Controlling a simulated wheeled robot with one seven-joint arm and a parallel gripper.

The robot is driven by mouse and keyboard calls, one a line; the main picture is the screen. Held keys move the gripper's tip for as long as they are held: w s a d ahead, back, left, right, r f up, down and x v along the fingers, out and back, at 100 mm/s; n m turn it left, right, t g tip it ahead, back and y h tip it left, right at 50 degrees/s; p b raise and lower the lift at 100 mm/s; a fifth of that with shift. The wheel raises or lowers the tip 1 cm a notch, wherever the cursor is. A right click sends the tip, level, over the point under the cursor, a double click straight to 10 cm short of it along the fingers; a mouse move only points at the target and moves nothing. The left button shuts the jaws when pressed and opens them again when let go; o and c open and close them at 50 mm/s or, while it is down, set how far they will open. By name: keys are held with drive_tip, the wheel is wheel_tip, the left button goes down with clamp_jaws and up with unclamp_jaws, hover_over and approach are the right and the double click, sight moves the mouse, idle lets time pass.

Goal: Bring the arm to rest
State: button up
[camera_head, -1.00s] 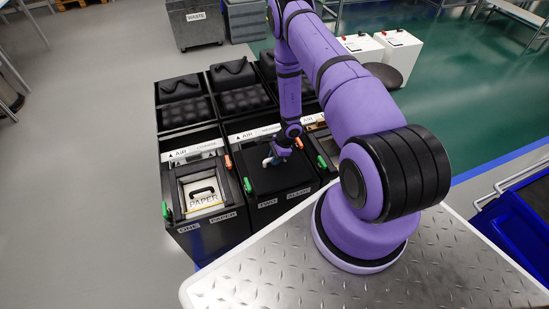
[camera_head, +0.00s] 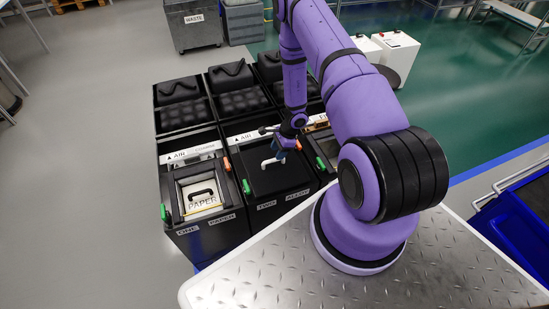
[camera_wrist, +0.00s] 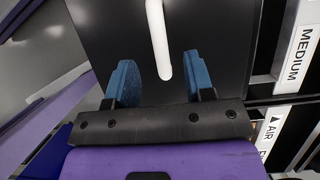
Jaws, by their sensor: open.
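My purple arm reaches out from its plate-topped base over the row of black cabinets. My gripper (camera_wrist: 162,85) is open, its two blue fingers spread apart with nothing held between them. A white handle (camera_wrist: 158,38) on a black lid (camera_wrist: 215,30) lies beyond and between the fingertips in the wrist view; I cannot tell how far apart they are. In the head view, my gripper (camera_head: 279,152) hangs above the middle cabinet (camera_head: 262,178), close to its white handle (camera_head: 268,162).
The left cabinet has a framed lid labelled PAPER (camera_head: 203,196) with a black handle. Orange and green latches flank the cabinets. A grey waste bin (camera_head: 193,24) and white boxes (camera_head: 398,55) stand behind. A blue crate (camera_head: 528,220) is at the right.

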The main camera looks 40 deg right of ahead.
drive_tip(key=shift+v, duration=2.55)
drive_tip(key=w+a+r+n, duration=0.2)
drive_tip(key=a+r+n, duration=0.1)
drive_tip(key=r, duration=0.7)
drive_tip(key=w+a+r+n+t, duration=0.1)
drive_tip(key=a+r+n, duration=0.15)
drive_tip(key=r, duration=0.75)
drive_tip(key=w+a+r+n, duration=0.2)
drive_tip(key=a+r+n, duration=0.1)
drive_tip(key=r, duration=0.7)
drive_tip(key=s+a+r+n, duration=0.2)
drive_tip(key=s+a+r, duration=0.1)
drive_tip(key=r, duration=0.5)
drive_tip(key=s+a+r+n, duration=0.3)
drive_tip(key=s+r, duration=0.1)
drive_tip(key=r, duration=0.4)
drive_tip(key=s+a+r+n+t+h, duration=0.1)
drive_tip(key=s+r+n, duration=0.1)
drive_tip(key=s+r, duration=0.2)
drive_tip(key=s+r+n+t+h, duration=0.1)
drive_tip(key=s+r, duration=0.4)
drive_tip(key=s, duration=0.6)
drive_tip(key=s+a+r+n+t+h, duration=0.1)
drive_tip(key=s+r+n, duration=0.3)
drive_tip(key=s, duration=0.4)
drive_tip(key=shift+s+a+r+n+h, duration=0.2)
drive_tip(key=shift+a+r+n+h, duration=0.15)
drive_tip(key=shift+r+h, duration=0.25)
drive_tip(key=shift+f, duration=0.1)
